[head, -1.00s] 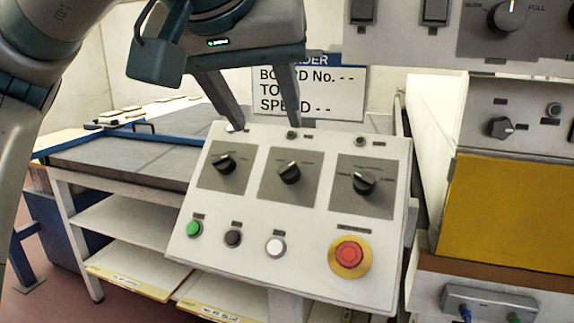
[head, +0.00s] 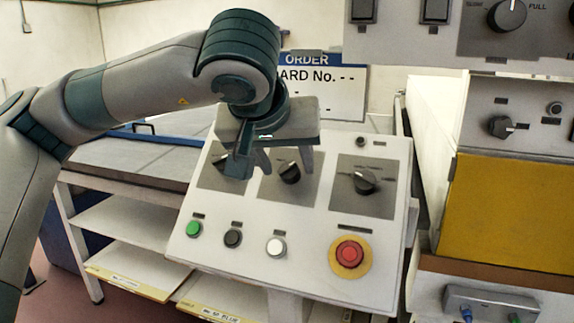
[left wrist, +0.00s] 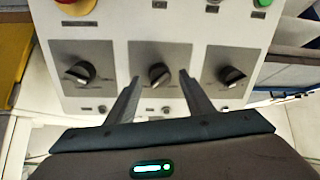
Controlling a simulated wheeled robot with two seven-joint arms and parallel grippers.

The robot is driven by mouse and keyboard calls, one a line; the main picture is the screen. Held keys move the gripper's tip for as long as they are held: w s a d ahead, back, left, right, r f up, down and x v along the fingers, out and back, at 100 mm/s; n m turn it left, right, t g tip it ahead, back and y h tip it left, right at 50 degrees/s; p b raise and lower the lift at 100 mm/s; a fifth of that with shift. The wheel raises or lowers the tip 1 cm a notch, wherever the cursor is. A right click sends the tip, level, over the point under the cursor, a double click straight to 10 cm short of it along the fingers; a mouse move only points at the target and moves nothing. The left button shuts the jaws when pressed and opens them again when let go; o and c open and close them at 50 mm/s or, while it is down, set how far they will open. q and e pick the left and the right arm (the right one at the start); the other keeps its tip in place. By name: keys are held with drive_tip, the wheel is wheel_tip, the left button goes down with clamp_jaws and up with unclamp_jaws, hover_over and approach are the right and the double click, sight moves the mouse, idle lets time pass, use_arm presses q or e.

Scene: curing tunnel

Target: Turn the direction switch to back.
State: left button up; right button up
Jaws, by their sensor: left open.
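The sloped white control panel (head: 310,222) carries three black rotary knobs on grey plates, with labels too small to read, so I cannot tell by lettering which is the direction switch. The middle knob (head: 289,172) also shows in the left wrist view (left wrist: 158,75). The left knob (head: 222,160) is partly hidden by my gripper; the right knob (head: 364,182) is clear. My left gripper (head: 285,170) is open, its fingers on either side of the middle knob in the left wrist view (left wrist: 160,80). Contact with the knob cannot be told. My right gripper is not in view.
Below the knobs are a green button (head: 194,229), a black button (head: 233,238), a white button (head: 276,247) and a red stop button (head: 349,254) on a yellow ring. An overhead panel (head: 410,45) and a yellow-fronted unit (head: 500,210) stand at right.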

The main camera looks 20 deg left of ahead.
use_arm(q)
drive_tip(key=shift+w+f, duration=0.45)
drive_tip(key=shift+c, duration=0.2)
drive_tip(key=c, duration=1)
